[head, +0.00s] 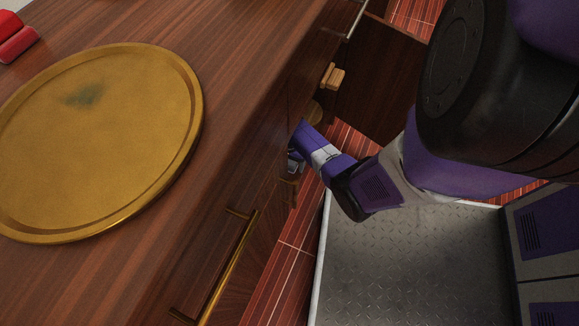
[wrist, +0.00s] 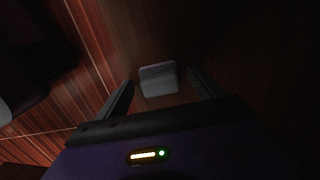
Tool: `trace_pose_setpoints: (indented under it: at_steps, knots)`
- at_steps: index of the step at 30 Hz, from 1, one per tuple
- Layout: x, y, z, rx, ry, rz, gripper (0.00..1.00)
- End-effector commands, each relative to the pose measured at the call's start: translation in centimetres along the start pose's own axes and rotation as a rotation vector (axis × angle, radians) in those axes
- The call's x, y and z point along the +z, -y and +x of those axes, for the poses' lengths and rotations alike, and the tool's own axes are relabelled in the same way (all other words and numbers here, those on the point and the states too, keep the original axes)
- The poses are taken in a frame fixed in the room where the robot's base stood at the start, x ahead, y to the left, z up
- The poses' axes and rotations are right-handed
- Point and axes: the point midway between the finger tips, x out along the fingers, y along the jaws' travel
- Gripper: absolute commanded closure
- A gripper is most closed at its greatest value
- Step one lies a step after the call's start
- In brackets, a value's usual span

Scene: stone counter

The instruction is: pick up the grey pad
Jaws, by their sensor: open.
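A small grey pad (wrist: 158,79) shows in the wrist view, in a dim space on a dark reddish wood surface. It lies ahead of my gripper (wrist: 162,88), between the lines of its two fingers. The fingers are spread apart with nothing held between them. In the head view my gripper (head: 296,160) is low beside the cabinet front, partly hidden by the cabinet and my own wrist. The pad cannot be seen in the head view.
A large round golden tray (head: 190,70) lies on the wooden counter (head: 235,60), with a red object (head: 15,40) behind it. An open cabinet door (head: 375,75) stands beyond my arm. A brass handle (head: 230,268) sticks out from the cabinet front. Red tiled floor (head: 290,250) lies below.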

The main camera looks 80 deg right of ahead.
Motion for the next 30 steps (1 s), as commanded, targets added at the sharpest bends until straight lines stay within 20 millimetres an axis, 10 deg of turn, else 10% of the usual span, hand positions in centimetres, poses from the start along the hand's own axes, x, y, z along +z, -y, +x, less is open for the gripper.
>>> trace_pose_setpoints:
  at_steps: [5, 17, 30]
  knots:
    - [0.0, 0.0, -0.1, 0.0, 0.0, 0.0, 0.22]
    - [0.0, 0.0, -0.1, 0.0, 0.0, 0.0, 0.93]
    - [0.0, 0.1, -3.9, -0.002, -0.001, -0.002, 0.93]
